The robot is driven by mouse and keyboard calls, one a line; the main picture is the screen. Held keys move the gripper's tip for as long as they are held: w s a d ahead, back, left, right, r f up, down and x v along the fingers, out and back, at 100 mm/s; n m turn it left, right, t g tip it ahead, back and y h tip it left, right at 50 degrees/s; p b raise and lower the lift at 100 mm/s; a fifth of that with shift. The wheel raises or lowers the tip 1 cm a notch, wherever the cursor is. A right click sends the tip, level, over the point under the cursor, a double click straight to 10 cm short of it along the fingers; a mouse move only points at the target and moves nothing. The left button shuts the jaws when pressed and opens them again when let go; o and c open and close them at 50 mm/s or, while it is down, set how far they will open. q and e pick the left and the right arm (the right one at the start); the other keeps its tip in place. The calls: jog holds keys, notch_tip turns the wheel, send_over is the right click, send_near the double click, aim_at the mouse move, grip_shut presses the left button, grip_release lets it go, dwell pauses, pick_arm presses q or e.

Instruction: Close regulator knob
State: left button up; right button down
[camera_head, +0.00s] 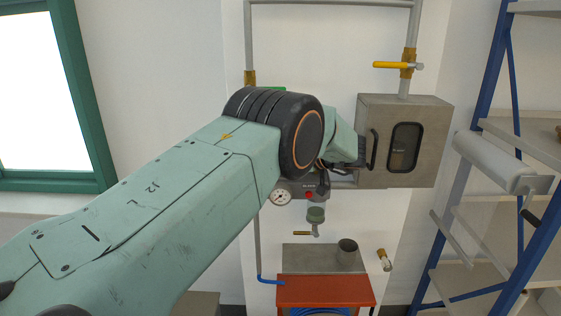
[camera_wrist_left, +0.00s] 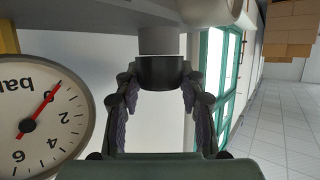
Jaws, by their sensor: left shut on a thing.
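My left gripper (camera_wrist_left: 158,88) is shut on the regulator knob (camera_wrist_left: 162,72), a short black cylinder below a grey collar in the left wrist view. One finger is on each side of the knob. A round white pressure gauge (camera_wrist_left: 38,118) stands beside it, upside down in that view, with its red needle pointing short of the 2. In the head view my left arm reaches across the middle, and my left gripper (camera_head: 345,168) is partly hidden at its end. I cannot make out the knob there. The gauge (camera_head: 280,197) shows just below the arm. My right gripper is out of view.
A grey cabinet (camera_head: 367,145) with a dark window is right of my gripper. A yellow-handled valve (camera_head: 390,65) sits on the pipe above. A red box (camera_head: 325,292) stands below, and blue-framed shelves (camera_head: 455,200) stand at the right.

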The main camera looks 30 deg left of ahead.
pick_arm(q)
jog(key=shift+w+r, duration=0.1)
jog(key=shift+r, duration=0.1)
jog(key=o, duration=0.8)
jog(key=shift+o, duration=0.5)
jog(key=shift+d, duration=0.1)
jog(key=r, duration=0.9)
jog(key=shift+s+d+r, duration=0.1)
jog(key=shift+s, duration=0.1)
jog(key=shift+r, duration=0.25)
jog(key=shift+w+r, duration=0.1)
